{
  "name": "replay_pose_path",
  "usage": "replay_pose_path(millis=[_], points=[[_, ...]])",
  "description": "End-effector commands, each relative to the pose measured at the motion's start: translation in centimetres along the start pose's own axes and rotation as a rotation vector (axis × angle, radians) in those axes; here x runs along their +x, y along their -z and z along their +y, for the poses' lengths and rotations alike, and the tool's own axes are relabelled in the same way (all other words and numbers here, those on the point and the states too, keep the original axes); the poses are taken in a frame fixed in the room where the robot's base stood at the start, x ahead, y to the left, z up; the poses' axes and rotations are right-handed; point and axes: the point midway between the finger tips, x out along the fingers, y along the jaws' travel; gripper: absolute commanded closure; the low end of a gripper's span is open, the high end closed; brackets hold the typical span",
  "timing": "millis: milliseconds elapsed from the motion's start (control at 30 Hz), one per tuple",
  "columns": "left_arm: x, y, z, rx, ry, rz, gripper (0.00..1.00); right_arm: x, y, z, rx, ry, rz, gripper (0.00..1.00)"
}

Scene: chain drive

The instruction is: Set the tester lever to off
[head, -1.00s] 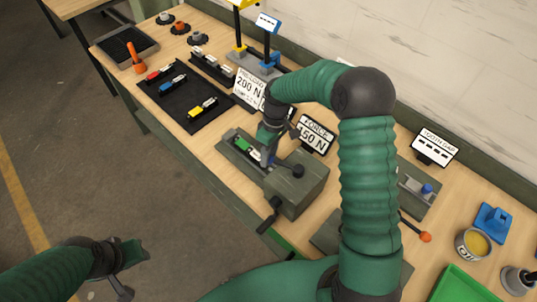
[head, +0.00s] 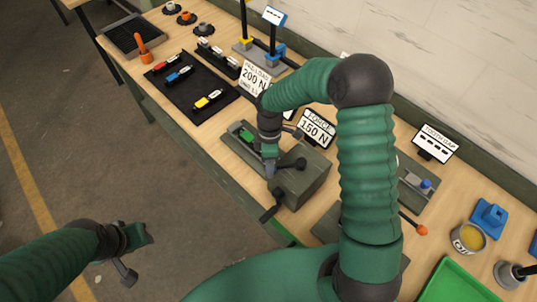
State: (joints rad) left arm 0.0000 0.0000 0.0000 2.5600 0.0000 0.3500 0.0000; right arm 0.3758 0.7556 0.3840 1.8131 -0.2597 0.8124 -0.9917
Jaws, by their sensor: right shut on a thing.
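The force tester (head: 308,183) is a grey-green box in the middle of the bench, beside a sign reading FORCE 150 N (head: 317,128). A short dark lever with a round black knob (head: 299,163) stands on its top. A black crank-like handle (head: 269,212) sticks out at its front. A green piece (head: 246,136) lies in the tester's slot. My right gripper (head: 270,172) points down at the tester's top, left of the round knob. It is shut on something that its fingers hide. My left gripper (head: 143,236) hangs over the floor, away from the bench; its jaw opening is unclear.
A black tray (head: 205,118) with red, blue and yellow pieces lies left of the tester. To the right are a tooth-gap gauge (head: 418,195), a yellow-filled can (head: 467,239), a blue block (head: 489,218) and a green tray (head: 463,284). My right arm covers the bench right of the tester.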

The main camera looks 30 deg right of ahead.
Motion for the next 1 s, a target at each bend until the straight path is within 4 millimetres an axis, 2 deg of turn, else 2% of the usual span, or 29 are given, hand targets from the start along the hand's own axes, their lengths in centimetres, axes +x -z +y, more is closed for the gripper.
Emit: replay_pose_path(millis=[200, 500, 1000], points=[[-1.6, 0.4, 0.0, 0.0, 0.0, 0.0, 0.64, 0.1, -0.8, -2.0, -0.196, 0.004, -0.044, 1.0], [-3.0, 0.7, 0.0, 0.0, 0.0, 0.0, 0.64, 0.5, -1.9, -3.9, -0.426, 0.001, -0.088, 1.0], [-3.8, 0.9, 0.0, 0.0, 0.0, 0.0, 0.64, 0.8, -2.9, -4.9, -0.587, -0.005, -0.118, 1.0]])
